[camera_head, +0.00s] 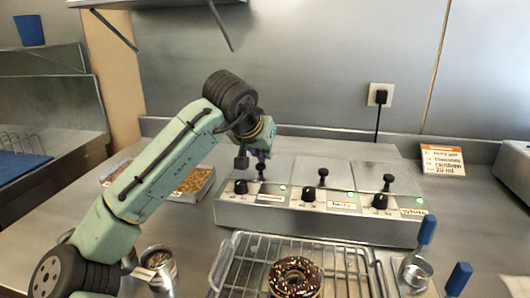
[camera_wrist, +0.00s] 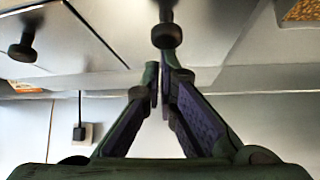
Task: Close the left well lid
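The steel glaze warmer (camera_head: 320,220) stands on the counter with three lids in a row, each with a black knob. The left lid (camera_head: 279,170) looks flat on its well, partly hidden by my gripper; whether it is fully seated cannot be told. Its knob (camera_head: 262,169) stands upright, and shows in the wrist view (camera_wrist: 167,36) just beyond my fingertips. My gripper (camera_head: 252,160) is by that knob, fingers drawn together, with nothing seen between them. The middle lid (camera_head: 338,176) and right lid (camera_head: 402,185) lie flat.
A wire rack (camera_head: 345,268) with a sprinkled chocolate donut (camera_head: 295,278) lies in front of the warmer. A topping tray (camera_head: 196,184) is behind my arm. A blue-handled ladle (camera_head: 425,236) stands right. A price card (camera_head: 443,160) and wall outlet (camera_head: 380,94) are behind.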

